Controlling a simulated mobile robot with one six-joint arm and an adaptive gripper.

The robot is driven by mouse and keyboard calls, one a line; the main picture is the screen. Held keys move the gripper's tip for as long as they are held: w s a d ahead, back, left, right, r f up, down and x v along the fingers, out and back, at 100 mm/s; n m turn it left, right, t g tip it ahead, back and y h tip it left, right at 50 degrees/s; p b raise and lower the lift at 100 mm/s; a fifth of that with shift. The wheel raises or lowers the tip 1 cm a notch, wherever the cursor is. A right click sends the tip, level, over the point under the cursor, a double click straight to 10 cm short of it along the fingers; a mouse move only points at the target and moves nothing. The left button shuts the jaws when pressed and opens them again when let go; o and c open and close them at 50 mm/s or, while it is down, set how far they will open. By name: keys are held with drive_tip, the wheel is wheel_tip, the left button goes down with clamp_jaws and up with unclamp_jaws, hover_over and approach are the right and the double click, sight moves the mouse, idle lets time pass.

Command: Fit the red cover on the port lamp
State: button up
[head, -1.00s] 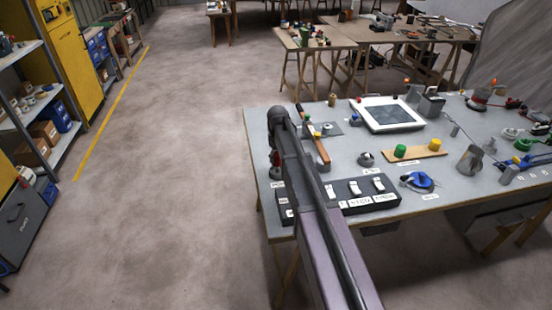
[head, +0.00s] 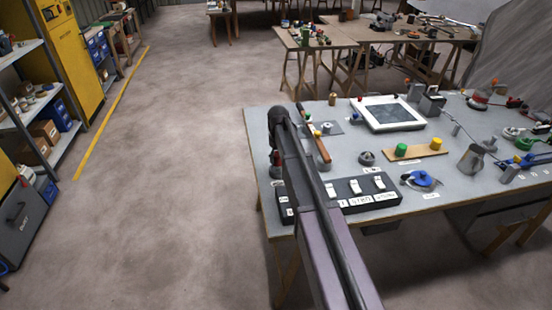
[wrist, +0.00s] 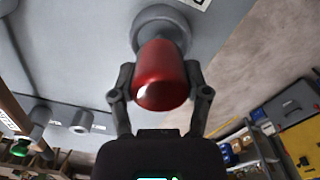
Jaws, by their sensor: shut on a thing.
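In the wrist view, the red cover (wrist: 160,80) is held between the two fingers of my gripper (wrist: 160,93), which is shut on it. Straight beyond the cover is a round grey base (wrist: 160,19), likely the port lamp, on the grey bench top. The cover's far end overlaps this base in the picture; I cannot tell whether it is seated or only in front. In the head view my arm hides most of the gripper and the cover at the bench's left edge.
The bench (head: 340,150) carries a black switch panel (head: 350,200), a framed screen (head: 390,114), a wooden strip with green and yellow caps (head: 420,152), a round grey fitting (head: 367,157) and a blue-handled valve (head: 422,179). Open floor (head: 180,190) lies to the left.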

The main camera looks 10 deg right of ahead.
sight(278, 165)
drive_tip(key=shift+f+b, duration=1.75)
drive_tip(key=shift+f, duration=0.05)
idle(2.2)
idle(0.3)
drive_tip(key=o, duration=1)
drive_tip(key=shift+r, duration=0.1)
drive_tip(key=shift+r+p, duration=3.95)
drive_tip(key=shift+p, duration=0.1)
